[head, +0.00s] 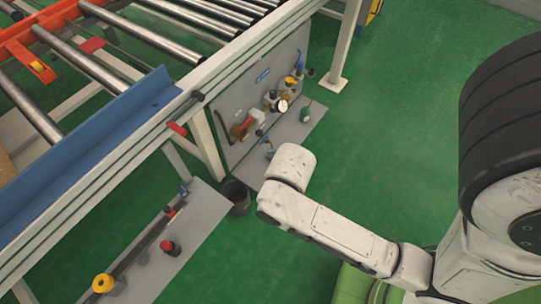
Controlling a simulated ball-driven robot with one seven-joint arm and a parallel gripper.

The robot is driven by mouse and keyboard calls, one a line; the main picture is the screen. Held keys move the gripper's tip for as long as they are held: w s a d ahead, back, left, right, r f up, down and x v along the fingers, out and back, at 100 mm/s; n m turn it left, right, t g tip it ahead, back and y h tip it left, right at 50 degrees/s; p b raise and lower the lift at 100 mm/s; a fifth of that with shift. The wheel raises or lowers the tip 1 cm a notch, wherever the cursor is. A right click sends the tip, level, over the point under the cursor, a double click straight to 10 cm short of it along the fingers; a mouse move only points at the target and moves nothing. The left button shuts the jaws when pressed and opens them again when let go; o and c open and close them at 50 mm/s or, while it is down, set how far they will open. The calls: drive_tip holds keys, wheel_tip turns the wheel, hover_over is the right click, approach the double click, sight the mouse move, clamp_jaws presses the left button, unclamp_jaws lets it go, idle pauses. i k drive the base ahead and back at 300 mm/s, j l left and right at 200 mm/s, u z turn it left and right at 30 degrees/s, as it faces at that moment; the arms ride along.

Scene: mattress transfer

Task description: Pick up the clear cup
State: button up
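I cannot make out a clear cup anywhere in the head view. My white arm reaches in from the lower right, and its rounded far end is near the middle of the picture. No gripper fingers show, so I cannot see whether my gripper holds anything.
A roller conveyor (150,38) with a blue rail (95,140) fills the upper left. A grey panel (240,100) carries valves and fittings. A dark round container (237,192) stands on the green floor (400,130) near my arm. Open floor lies at the centre right.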

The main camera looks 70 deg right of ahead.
sight(270, 153)
drive_tip(key=k+z, duration=0.25)
drive_tip(key=k, duration=0.5)
drive_tip(key=k+z, duration=0.2)
drive_tip(key=k, duration=0.55)
drive_tip(key=i+l+u, duration=0.15)
drive_tip(key=l, duration=0.25)
drive_tip(key=i+l+u, duration=0.15)
drive_tip(key=i+l, duration=0.15)
drive_tip(key=i+l+u, duration=0.15)
drive_tip(key=l, duration=0.35)
drive_tip(key=i+l+u, duration=0.1)
drive_tip(key=l, duration=0.35)
drive_tip(key=i+l+u, duration=0.15)
drive_tip(key=l, duration=0.35)
drive_tip(key=i+l+u, duration=0.15)
drive_tip(key=l, duration=0.3)
drive_tip(key=i+l+u, duration=0.15)
drive_tip(key=l, duration=0.35)
drive_tip(key=l+u, duration=0.15)
drive_tip(key=l, duration=0.35)
drive_tip(key=i, duration=0.05)
